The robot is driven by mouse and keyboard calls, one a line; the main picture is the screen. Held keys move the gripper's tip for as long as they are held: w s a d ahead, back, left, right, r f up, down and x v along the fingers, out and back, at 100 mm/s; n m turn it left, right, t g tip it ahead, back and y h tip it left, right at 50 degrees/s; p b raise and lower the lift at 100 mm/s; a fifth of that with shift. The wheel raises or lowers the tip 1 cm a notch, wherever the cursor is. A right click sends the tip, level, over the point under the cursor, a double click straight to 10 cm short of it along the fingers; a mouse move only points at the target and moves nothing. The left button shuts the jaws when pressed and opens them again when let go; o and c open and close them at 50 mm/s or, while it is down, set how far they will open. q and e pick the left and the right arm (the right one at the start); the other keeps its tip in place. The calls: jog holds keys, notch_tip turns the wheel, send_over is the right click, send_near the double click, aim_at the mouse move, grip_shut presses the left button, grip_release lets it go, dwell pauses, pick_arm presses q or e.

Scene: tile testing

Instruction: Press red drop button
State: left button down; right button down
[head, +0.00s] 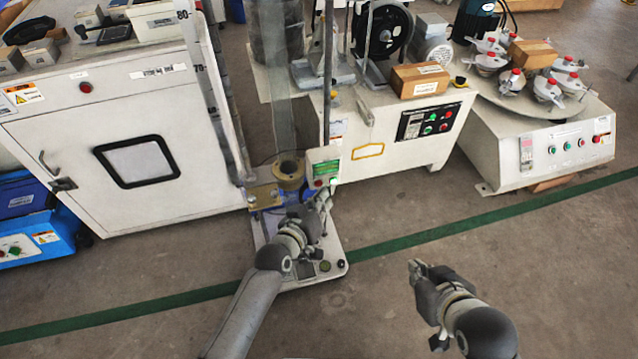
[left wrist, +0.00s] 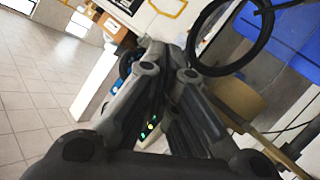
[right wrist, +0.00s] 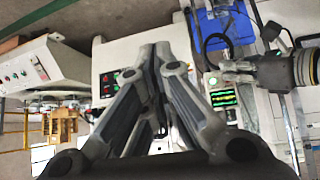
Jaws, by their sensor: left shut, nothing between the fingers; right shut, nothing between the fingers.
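A small control box (head: 323,163) with a green display is mounted on the drop tester's column. A red button (head: 318,183) sits low on it, beside a green one. My left gripper (head: 325,196) is shut and empty, its fingertips just below the box's buttons; I cannot tell whether they touch. The left wrist view shows its closed fingers (left wrist: 165,50), which hide the buttons. The right wrist view shows the box's green display (right wrist: 222,98) with my left gripper close by. My right gripper (head: 415,268) is shut and empty, apart from the tester, over open floor.
A clear tube (head: 278,110) stands above a brass ring on the tester. A white cabinet (head: 60,130) is on the left. A machine with a cardboard box (head: 420,80) stands behind, and a turntable machine (head: 540,150) at the right. The front right floor is clear.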

pick_arm(q)
jog(key=shift+s, duration=0.1)
